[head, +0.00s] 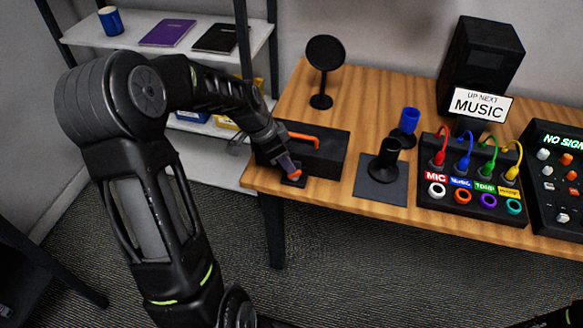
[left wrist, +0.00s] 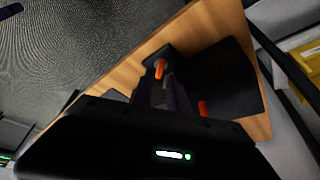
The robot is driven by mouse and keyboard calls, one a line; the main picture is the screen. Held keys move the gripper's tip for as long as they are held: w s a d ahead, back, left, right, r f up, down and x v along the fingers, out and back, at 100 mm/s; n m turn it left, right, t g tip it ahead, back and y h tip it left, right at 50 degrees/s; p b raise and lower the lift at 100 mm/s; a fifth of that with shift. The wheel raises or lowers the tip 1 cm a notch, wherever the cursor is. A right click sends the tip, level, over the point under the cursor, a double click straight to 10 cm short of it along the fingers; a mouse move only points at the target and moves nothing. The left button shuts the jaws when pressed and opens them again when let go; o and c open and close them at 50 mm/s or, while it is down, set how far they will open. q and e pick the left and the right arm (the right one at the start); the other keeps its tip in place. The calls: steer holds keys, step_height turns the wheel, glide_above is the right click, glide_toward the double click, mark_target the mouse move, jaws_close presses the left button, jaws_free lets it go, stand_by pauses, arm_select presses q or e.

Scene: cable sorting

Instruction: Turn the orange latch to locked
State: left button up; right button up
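A small orange latch (head: 295,176) sits on a small black base at the table's front left corner, in front of a black box (head: 325,155). An orange bar (head: 303,138) lies along the top of that box. My left gripper (head: 288,166) reaches down to the latch from the upper left. In the left wrist view the latch (left wrist: 160,68) shows at the fingertips, between the two dark fingers (left wrist: 162,84). The fingers look slightly apart, but I cannot tell whether they grip it. The orange bar also shows there (left wrist: 203,107), partly hidden.
To the right on the wooden table (head: 345,90) are a black mat (head: 366,190) with a dark cup-like holder, a blue cup (head: 410,119), a cable panel (head: 455,200) and a mixer (head: 560,180). A round black stand (head: 324,55) is behind. A shelf (head: 185,45) stands at the left.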

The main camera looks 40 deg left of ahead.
mark_target(294, 175)
arm_select(q)
steer(key=x, duration=0.4)
steer(key=shift+w, duration=0.1)
steer(key=shift+c, duration=0.6)
jaws_close()
